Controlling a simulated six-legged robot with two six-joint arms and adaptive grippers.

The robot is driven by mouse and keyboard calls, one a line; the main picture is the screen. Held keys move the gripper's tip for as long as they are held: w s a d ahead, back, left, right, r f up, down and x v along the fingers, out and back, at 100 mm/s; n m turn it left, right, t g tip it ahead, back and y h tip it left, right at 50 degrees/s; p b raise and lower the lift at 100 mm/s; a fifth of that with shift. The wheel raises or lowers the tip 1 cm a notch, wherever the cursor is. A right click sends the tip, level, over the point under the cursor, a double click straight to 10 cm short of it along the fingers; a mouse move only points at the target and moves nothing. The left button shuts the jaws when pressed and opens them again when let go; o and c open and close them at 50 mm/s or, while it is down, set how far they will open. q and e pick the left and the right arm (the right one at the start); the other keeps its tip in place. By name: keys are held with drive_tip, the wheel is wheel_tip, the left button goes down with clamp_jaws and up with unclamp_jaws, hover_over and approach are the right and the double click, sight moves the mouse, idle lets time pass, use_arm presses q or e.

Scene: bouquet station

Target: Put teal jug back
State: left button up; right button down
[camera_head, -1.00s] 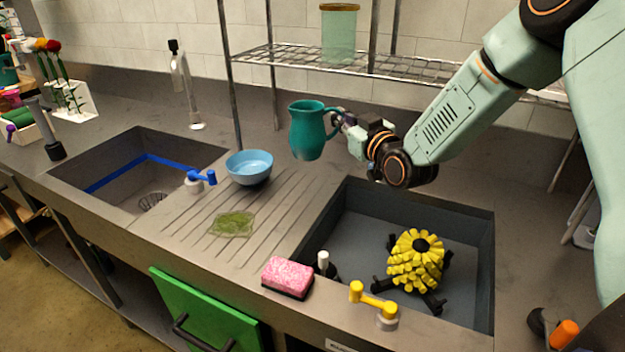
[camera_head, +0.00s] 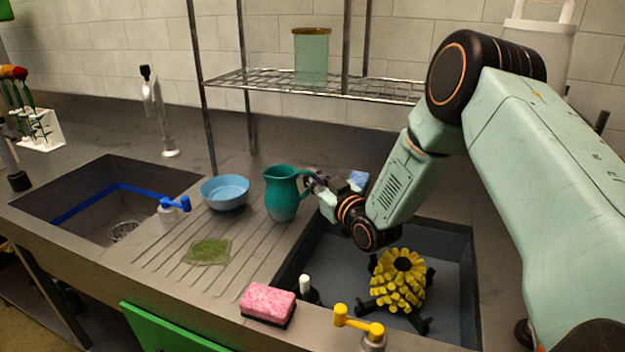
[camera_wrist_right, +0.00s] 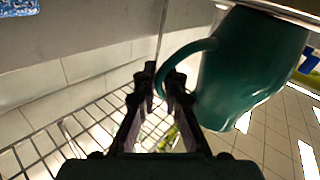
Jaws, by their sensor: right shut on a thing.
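The teal jug (camera_head: 283,194) is upright at the back right of the ribbed drainboard, just right of the blue bowl. It appears at or very close to the drainboard surface; I cannot tell whether its base touches. My right gripper (camera_head: 312,183) is shut on the jug's handle from the right side. In the right wrist view the jug (camera_wrist_right: 250,65) fills the upper right, and its handle passes between the fingertips of my right gripper (camera_wrist_right: 160,85). My left gripper is not in view.
A blue bowl (camera_head: 225,192) stands left of the jug. A green cloth-like patch (camera_head: 207,252) and a pink sponge (camera_head: 267,302) lie in front. The right sink (camera_head: 335,270) holds a yellow brush-like object (camera_head: 399,280). A wire shelf (camera_head: 350,88) bears a green glass container (camera_head: 311,56).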

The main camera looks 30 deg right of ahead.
drive_tip(key=shift+s+d, duration=0.1)
drive_tip(key=shift+s, duration=0.2)
drive_tip(key=c, duration=1.7)
unclamp_jaws()
drive_tip(key=shift+w+a+f, duration=0.15)
drive_tip(key=shift+a, duration=0.05)
drive_tip(key=shift+o, duration=1.3)
drive_tip(key=shift+d, duration=0.1)
drive_tip(key=shift+r, duration=0.25)
drive_tip(key=shift+s, duration=0.2)
drive_tip(key=s+d+p, duration=0.1)
drive_tip(key=s+p, duration=0.1)
drive_tip(key=s, duration=0.9)
drive_tip(key=shift+s, duration=0.4)
